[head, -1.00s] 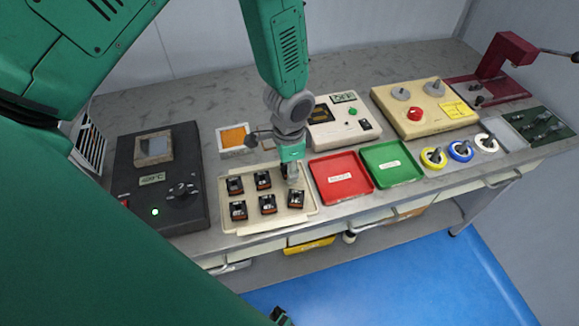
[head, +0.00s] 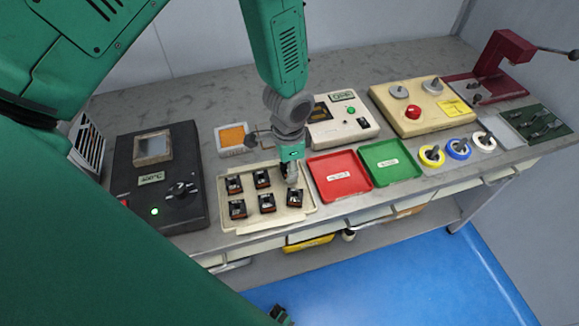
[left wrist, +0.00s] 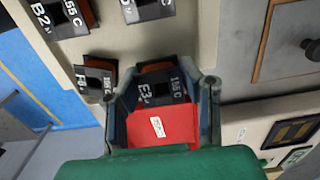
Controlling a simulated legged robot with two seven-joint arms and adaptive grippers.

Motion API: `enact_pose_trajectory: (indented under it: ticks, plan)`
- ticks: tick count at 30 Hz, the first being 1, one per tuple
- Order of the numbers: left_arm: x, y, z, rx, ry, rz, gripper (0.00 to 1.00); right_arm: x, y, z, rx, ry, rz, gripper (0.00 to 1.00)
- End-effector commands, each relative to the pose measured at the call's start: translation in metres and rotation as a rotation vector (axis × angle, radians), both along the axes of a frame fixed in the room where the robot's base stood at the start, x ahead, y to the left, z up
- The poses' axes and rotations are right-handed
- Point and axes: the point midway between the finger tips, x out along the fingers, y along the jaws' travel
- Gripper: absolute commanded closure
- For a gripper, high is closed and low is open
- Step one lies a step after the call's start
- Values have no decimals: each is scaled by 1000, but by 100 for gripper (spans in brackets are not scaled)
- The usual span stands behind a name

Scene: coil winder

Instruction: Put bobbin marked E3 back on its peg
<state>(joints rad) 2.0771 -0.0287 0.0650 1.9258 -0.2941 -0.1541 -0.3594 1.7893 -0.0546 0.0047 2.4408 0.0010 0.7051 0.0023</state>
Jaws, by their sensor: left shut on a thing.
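Bobbin E3 (left wrist: 158,88) is a black block with white lettering and a reddish-brown edge. In the left wrist view it sits between the two fingers of my left gripper (left wrist: 165,90), which is shut on it. In the head view my left gripper (head: 291,180) points down over the back right part of the cream bobbin tray (head: 300,220). The gripper largely hides E3 and its peg there. I cannot tell whether E3 is seated on the peg or just above it.
Several other bobbins stand close by, including B2 (left wrist: 60,14) and a front right bobbin (head: 295,198). A red tray (head: 340,177) and a green tray (head: 390,161) lie to the right. A black heater box (head: 160,210) stands left. A beige meter (head: 342,125) stands behind.

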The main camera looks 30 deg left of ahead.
Motion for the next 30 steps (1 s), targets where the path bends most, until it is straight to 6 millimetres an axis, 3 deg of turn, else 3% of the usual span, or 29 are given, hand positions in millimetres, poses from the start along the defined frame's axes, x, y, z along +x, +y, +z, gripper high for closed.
enact_pose_trajectory:
  ticks: [23, 24, 25, 30]
  plan:
    - [0, 0, -21, 0, 0, 0, 96, 0, 0, -12, 0, 0, 0, 60]
    - [0, 0, -21, 0, 0, 0, 58, 0, 0, -12, 0, 0, 0, 60]
    - [0, 0, -20, 0, 0, 0, 47, 0, 0, -12, 0, 0, 0, 60]
    - [0, 0, -20, 0, 0, 0, 44, 0, 0, -12, 0, 0, 0, 60]
